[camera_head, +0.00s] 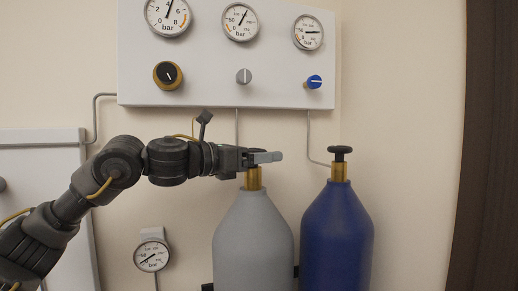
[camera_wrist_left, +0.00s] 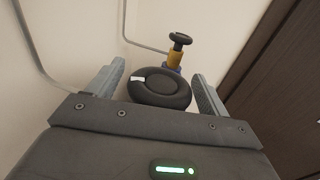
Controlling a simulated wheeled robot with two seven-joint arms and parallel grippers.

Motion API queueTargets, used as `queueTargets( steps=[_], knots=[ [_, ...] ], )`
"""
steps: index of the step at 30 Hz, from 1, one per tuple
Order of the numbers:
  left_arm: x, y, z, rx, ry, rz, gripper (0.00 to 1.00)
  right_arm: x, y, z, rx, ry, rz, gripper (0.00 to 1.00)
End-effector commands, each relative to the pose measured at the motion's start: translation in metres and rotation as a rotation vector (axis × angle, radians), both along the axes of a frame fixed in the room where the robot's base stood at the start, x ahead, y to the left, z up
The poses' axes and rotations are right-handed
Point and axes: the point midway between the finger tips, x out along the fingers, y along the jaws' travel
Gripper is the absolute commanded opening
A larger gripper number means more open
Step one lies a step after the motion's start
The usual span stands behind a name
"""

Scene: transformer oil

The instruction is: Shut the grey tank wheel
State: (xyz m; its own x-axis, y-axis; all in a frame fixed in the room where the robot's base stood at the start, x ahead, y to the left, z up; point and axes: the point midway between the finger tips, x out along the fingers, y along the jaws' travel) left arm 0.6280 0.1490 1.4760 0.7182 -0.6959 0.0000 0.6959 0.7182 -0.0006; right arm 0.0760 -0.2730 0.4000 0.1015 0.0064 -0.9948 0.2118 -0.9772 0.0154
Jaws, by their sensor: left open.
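The grey tank (camera_head: 253,240) stands upright below the panel, with a brass valve neck (camera_head: 254,179) on top. Its black wheel (camera_wrist_left: 160,88) shows in the left wrist view, with a small white mark at its left rim. In the head view the wheel is hidden behind my left gripper (camera_head: 266,157). In the left wrist view my left gripper (camera_wrist_left: 160,90) is open, with one finger on each side of the wheel. I cannot tell whether the fingers touch it. My right gripper is in neither view.
A blue tank (camera_head: 337,235) with a black wheel (camera_head: 340,151) stands close to the right of the grey tank. A white panel (camera_head: 205,75) with gauges and knobs hangs above. A small gauge (camera_head: 152,254) is at lower left. A dark brown surface (camera_head: 493,150) edges the right.

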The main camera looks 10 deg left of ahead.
Motion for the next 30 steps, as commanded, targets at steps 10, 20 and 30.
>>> queueTargets(
  steps=[10, 20, 30],
  knots=[
    [0.004, -0.0041, -0.0006, 0.001, -0.001, 0.0, 0.79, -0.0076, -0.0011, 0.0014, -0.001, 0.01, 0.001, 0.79],
    [0.0037, -0.0039, -0.0004, 0.001, -0.001, 0.0, 0.38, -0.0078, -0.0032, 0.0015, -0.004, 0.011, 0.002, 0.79],
    [0.0034, -0.005, 0.0005, -0.002, 0.005, -0.152, 0.34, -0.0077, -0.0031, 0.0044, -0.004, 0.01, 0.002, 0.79]
  ],
)
